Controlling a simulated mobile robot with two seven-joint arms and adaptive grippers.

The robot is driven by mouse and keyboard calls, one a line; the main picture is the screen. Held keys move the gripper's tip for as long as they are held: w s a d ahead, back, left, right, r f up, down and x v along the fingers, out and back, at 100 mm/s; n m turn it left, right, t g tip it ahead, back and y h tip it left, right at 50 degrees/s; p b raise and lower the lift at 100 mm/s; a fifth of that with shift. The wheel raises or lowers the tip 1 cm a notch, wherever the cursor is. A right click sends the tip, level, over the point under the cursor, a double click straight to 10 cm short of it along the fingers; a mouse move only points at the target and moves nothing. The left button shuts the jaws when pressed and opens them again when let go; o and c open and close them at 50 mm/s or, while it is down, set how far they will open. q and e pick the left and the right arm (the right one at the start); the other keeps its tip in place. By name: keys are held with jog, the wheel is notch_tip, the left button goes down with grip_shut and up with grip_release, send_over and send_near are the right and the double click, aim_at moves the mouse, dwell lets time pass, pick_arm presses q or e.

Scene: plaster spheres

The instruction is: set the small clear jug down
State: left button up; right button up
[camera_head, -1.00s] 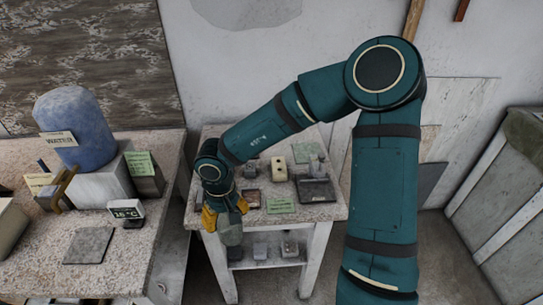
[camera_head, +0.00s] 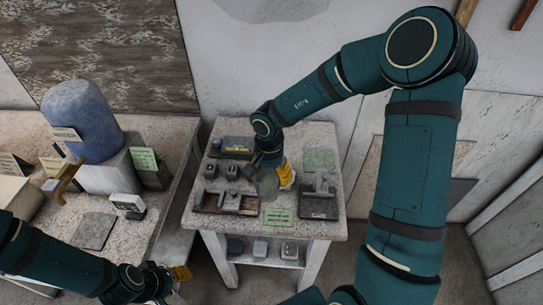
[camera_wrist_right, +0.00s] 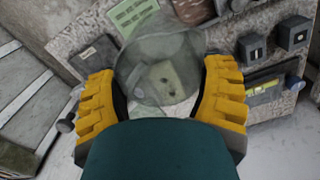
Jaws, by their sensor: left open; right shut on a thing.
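The small clear jug (camera_head: 267,188) shows as a greyish see-through shape over the small speckled table (camera_head: 338,228). My right gripper (camera_head: 277,176) is shut on it, and its yellow fingers lie on both sides of the jug. In the right wrist view the clear jug (camera_wrist_right: 150,55) sits between the yellow fingers of the right gripper (camera_wrist_right: 163,75). A pale block with two dark holes shows through its wall. I cannot tell whether its base touches the tabletop. My left gripper (camera_head: 180,274) is open at the bottom left, away from the table, partly cut off from clear view.
A green card (camera_head: 278,217) lies at the table's front, beside a dark scale-like device (camera_head: 319,200). A wooden tray (camera_head: 228,202), dark small blocks (camera_head: 212,171) and a yellow-labelled tray (camera_head: 236,148) stand left. A green mat (camera_head: 320,159) lies at the back right. A blue water container (camera_head: 82,122) stands on the left bench.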

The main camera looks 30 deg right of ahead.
jog(key=d+f+m, duration=0.1)
jog(key=f, duration=0.1)
jog(key=w+d+f+m, duration=0.1)
jog(key=f+m, duration=0.1)
jog(key=f, duration=0.1)
jog(key=d+f+m, duration=0.1)
jog(key=f+m, duration=0.1)
jog(key=shift+w+d+f, duration=0.15)
jog(key=shift+w+f, duration=0.15)
jog(key=shift+f, duration=0.25)
pick_arm(q)
jog(key=shift+w+r, duration=0.15)
jog(key=shift+r, duration=0.3)
jog(key=shift+r, duration=0.1)
pick_arm(e)
jog(key=o, duration=1.1)
jog(key=shift+o, duration=0.2)
